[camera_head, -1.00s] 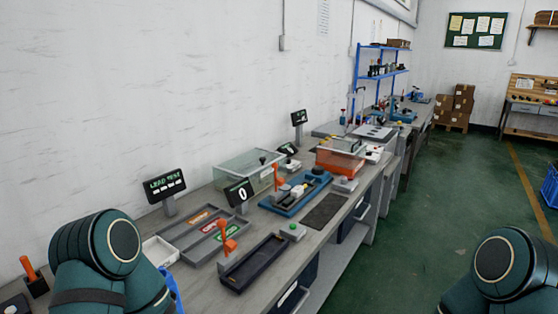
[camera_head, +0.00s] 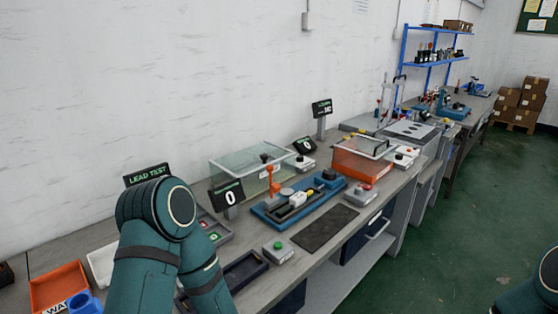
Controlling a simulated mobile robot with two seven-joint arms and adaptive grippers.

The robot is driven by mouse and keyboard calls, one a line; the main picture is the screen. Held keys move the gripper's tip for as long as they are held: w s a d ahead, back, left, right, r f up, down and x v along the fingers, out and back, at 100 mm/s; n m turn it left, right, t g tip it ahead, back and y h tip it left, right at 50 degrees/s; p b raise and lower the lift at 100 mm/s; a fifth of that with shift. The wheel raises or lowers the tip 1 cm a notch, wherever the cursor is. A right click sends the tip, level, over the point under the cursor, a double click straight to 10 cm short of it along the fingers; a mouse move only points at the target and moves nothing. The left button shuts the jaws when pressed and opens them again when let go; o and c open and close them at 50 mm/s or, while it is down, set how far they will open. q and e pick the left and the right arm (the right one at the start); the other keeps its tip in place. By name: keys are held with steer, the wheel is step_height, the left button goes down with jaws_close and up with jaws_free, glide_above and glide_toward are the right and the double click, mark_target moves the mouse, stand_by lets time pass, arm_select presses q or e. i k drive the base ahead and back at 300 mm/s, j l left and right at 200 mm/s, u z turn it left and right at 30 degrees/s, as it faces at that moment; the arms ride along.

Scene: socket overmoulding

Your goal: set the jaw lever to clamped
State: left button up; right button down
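A blue fixture (camera_head: 265,214) stands on the workbench, with grey and white parts on top. An upright orange lever (camera_head: 273,174) rises at its back left side; it appears to be the jaw lever, but its setting is too small to tell. My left arm comes in at the lower left, well left of the fixture, and its gripper is out of view. Only a piece of my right arm shows at the lower right corner, and its gripper is also out of view.
A dark mat (camera_head: 326,229) and a grey box with a green button (camera_head: 278,250) lie in front of the fixture. A clear-walled box (camera_head: 232,162) stands behind it and an orange clear-topped box (camera_head: 345,171) to its right. An orange bin (camera_head: 45,288) is at lower left.

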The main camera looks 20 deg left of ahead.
mark_target(274, 187)
steer(key=i+l, duration=1.1)
steer(key=l+u, duration=0.1)
steer(key=u, duration=2)
